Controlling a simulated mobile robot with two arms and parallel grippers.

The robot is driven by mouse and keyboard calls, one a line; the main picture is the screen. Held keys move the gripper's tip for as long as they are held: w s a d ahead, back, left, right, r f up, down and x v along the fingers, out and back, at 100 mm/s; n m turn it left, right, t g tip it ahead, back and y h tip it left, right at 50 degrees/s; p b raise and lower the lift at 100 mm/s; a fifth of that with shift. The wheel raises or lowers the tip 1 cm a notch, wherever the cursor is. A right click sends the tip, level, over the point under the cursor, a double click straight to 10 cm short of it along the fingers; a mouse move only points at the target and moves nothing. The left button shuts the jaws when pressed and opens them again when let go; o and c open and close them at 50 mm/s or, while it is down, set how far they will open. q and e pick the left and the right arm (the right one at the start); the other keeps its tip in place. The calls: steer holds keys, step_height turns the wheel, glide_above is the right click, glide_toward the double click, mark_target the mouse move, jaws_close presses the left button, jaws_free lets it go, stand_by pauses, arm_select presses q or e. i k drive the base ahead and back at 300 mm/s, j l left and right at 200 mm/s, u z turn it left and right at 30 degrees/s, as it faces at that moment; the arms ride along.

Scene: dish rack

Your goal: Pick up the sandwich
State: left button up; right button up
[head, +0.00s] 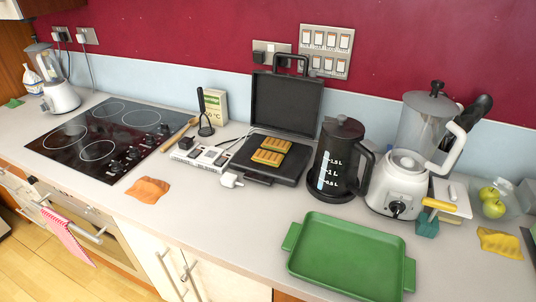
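The sandwich shows as two golden-brown toasted pieces with grill lines, a nearer piece (268,157) and a farther piece (276,145). They lie side by side on the black lower plate of an open sandwich press (287,170). The press lid (286,103) stands raised behind them with its handle on top. Neither of my grippers is in the head view.
An empty green tray (350,257) lies at the front of the counter. A black kettle (338,160) and a white blender (398,187) stand right of the press. A power strip (200,156) and white plug (231,180) lie left of it. An orange cloth (148,189) lies near the stove (105,137).

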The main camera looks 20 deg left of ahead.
mark_target(264, 156)
steer(key=j+z, duration=0.65)
steer(key=j, duration=0.15)
steer(key=k+j+z, duration=0.15)
steer(key=j+z, duration=0.2)
